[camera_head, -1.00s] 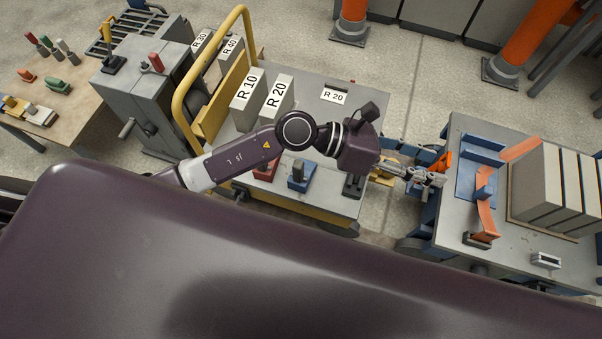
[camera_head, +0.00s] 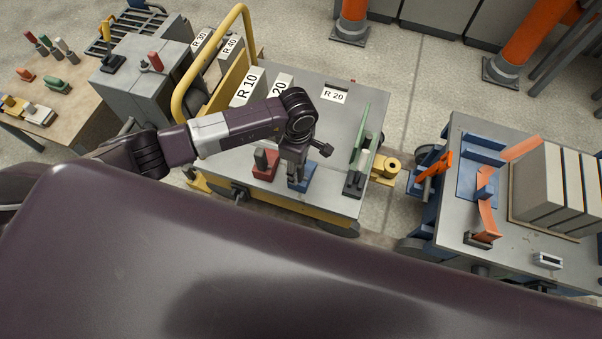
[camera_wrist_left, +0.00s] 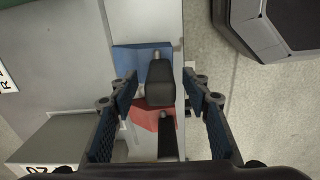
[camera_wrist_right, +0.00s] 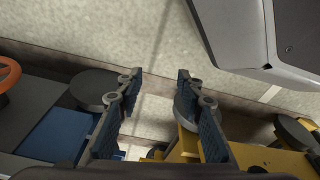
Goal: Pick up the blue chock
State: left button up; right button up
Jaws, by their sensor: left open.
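The blue chock (camera_head: 304,184) stands on the grey top of the yellow cart, near its front edge. My left gripper (camera_head: 297,162) points down over it and hides part of it. In the left wrist view the blue chock (camera_wrist_left: 130,62) lies under the fingers, with its dark upright handle (camera_wrist_left: 160,85) between them. The left gripper (camera_wrist_left: 159,78) is open, with a gap on both sides of the handle. My right gripper (camera_wrist_right: 159,77) shows in the right wrist view, open and empty over the floor; I cannot see it in the head view.
A red chock (camera_head: 266,166) stands close left of the blue one. A green upright part on a dark base (camera_head: 353,186) is to the right. Boxes labelled R 10 (camera_head: 247,88) and 20 stand behind. A blue trolley (camera_head: 450,225) carrying grey panels is farther right.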

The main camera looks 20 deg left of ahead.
pick_arm(q)
jog(key=shift+d+f, duration=0.1)
jog(key=shift+f, duration=1.45)
jog(key=shift+c, duration=0.4)
grip_shut()
jog(key=shift+r, duration=0.1)
